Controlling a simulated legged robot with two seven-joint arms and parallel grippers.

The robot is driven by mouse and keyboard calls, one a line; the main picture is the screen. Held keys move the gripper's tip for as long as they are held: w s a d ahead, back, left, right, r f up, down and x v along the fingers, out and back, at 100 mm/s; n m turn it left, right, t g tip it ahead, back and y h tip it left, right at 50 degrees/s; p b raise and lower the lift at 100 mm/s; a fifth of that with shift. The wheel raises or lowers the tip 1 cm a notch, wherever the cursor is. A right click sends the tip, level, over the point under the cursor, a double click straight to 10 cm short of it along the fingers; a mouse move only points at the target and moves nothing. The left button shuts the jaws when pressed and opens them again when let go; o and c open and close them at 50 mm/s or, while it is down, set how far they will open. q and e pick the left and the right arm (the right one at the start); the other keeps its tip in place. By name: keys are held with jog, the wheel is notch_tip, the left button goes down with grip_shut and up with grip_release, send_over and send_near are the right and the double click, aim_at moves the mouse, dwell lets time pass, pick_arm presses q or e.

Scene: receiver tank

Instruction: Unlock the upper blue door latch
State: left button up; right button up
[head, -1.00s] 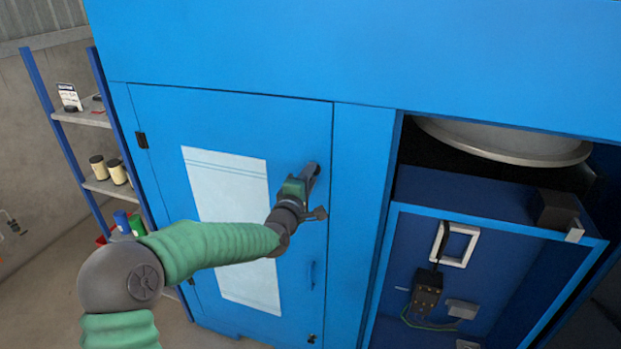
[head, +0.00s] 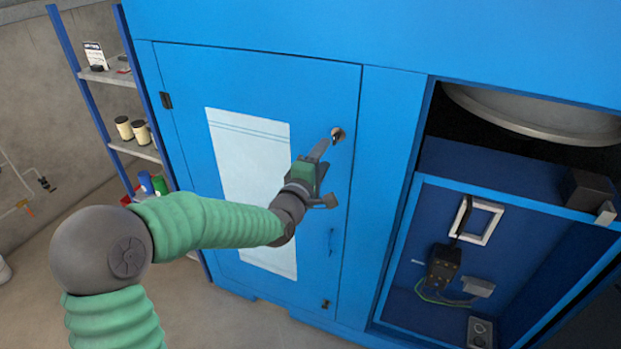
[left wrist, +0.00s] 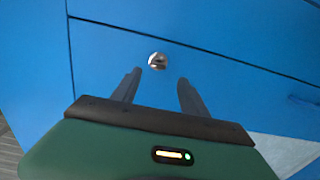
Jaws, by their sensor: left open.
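The blue door (head: 185,85) fills the middle of the head view, shut in its frame, with a white sheet (head: 250,190) on it. The upper latch (head: 337,134) is a small round metal piece near the door's upper right edge. It also shows in the left wrist view (left wrist: 158,61) as a silver disc with a dark slot. My left gripper (head: 321,149) is open and empty, its fingers pointing at the latch. In the left wrist view the two fingers (left wrist: 158,80) stand apart, with the latch just beyond and between their tips. My right gripper is out of view.
A blue handle (head: 331,241) and a lower latch (head: 326,303) sit lower on the door. An open compartment (head: 400,290) with a box and cables is at the right. A shelf (head: 135,150) with cans stands at the left.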

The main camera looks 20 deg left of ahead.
pick_arm(q)
jog(key=s, duration=0.9)
jog(key=shift+s+a, duration=0.15)
jog(key=shift+s, duration=0.1)
jog(key=s+d+f+m+g, duration=0.1)
jog(key=s+f+m+g, duration=0.25)
jog(key=f, duration=0.25)
jog(key=s+d+f+m+g, duration=0.1)
jog(key=s+f+m+g, duration=0.2)
jog(key=f, duration=0.4)
jog(key=s+f+m+g, duration=0.4)
jog(key=s+f+m, duration=0.1)
jog(key=s, duration=0.4)
jog(key=s+f+m+g, duration=0.5)
jog(key=s+f+m, duration=0.1)
jog(key=s, duration=0.2)
jog(key=shift+s+d+y, duration=0.3)
jog(key=shift+s+d, duration=0.05)
